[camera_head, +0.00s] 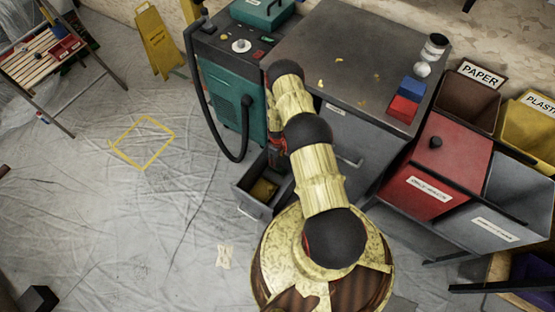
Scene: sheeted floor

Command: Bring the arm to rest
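My arm, with pale yellow links and dark joints, rises from my round base and reaches up to the front of the grey cabinet (345,135). Its far end folds down behind the links. My gripper (277,165) is a small dark shape, mostly hidden behind the arm, just above or at the back of an open grey drawer (250,206). I cannot tell whether it touches the drawer or whether its fingers are open. A yellowish thing (264,189) lies in the drawer.
A teal machine (222,92) with a black hose stands left of the cabinet. Red and blue blocks (404,108) and a cup (435,44) are on the cabinet top. Labelled bins (435,168) stand at right. A yellow floor sign (158,40) stands at back left. The sheeted floor at left is mostly clear.

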